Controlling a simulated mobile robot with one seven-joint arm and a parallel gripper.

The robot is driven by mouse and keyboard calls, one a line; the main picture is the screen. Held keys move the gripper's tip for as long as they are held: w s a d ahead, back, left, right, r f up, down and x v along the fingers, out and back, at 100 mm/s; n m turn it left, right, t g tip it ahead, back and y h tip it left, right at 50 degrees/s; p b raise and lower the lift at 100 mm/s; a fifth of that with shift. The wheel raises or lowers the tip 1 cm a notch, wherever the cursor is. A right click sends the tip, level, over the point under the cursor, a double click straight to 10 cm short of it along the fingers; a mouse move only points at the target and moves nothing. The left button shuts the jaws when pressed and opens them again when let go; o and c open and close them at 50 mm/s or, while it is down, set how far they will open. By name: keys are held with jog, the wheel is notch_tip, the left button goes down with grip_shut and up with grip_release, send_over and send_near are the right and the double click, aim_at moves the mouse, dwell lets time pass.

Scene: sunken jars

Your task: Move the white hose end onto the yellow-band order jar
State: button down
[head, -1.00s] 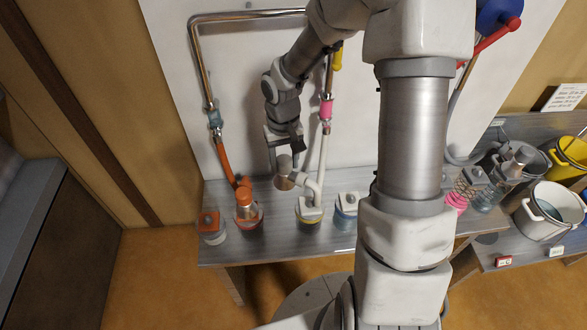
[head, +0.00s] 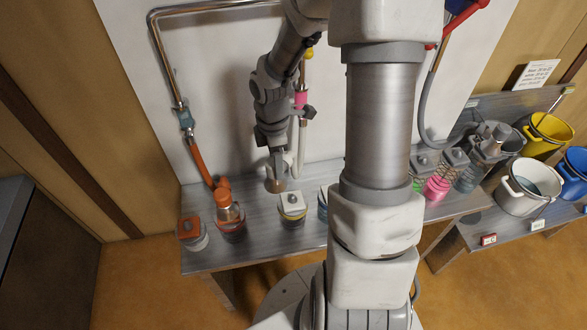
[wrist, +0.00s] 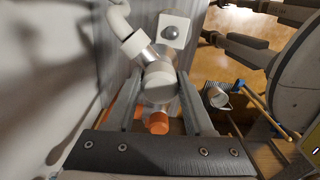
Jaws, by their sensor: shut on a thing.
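My gripper (head: 277,165) is shut on the white hose end (wrist: 158,80), whose white elbow and metal-coloured collar show between the fingers in the wrist view. In the head view the white hose (head: 299,140) hangs from a pink coupling (head: 301,98) beside and behind my gripper. The yellow-band jar (head: 291,217) stands on the bench just in front and right of my gripper. It has a square white lid with a grey knob (head: 292,199). The hose end is apart from this jar, and its mouth is mostly hidden by my gripper.
The grey bench (head: 255,245) holds an orange-lidded jar (head: 192,232) and a jar with the orange hose (head: 229,215) to the left. A blue jar (head: 323,205) is partly hidden by my arm. Buckets (head: 530,187) stand on the right. The white panel (head: 215,90) rises close behind.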

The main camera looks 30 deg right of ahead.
jog(key=n, duration=0.1)
jog(key=s+d+n, duration=0.1)
jog(key=n, duration=0.1)
jog(key=d+n, duration=0.1)
jog(key=shift+s+f+n+b, duration=0.25)
jog(key=shift+f+n+b, duration=0.1)
jog(key=shift+f+n, duration=0.05)
jog(key=shift+s+d+f+n+b, duration=0.2)
jog(key=shift+d+f+n+b, duration=0.05)
jog(key=shift+f+n+b, duration=0.3)
jog(key=shift+s+d+f+n+b, duration=0.2)
jog(key=shift+f+n+b, duration=0.25)
jog(key=shift+n, duration=0.2)
jog(key=shift+s+d+f+n+b, duration=0.15)
jog(key=shift+d+f+n+b, duration=0.1)
jog(key=shift+f+n+b, duration=0.3)
jog(key=shift+r, duration=0.15)
jog(key=shift+f, duration=0.2)
jog(key=shift+f+b, duration=0.4)
jog(key=shift+f, duration=0.5)
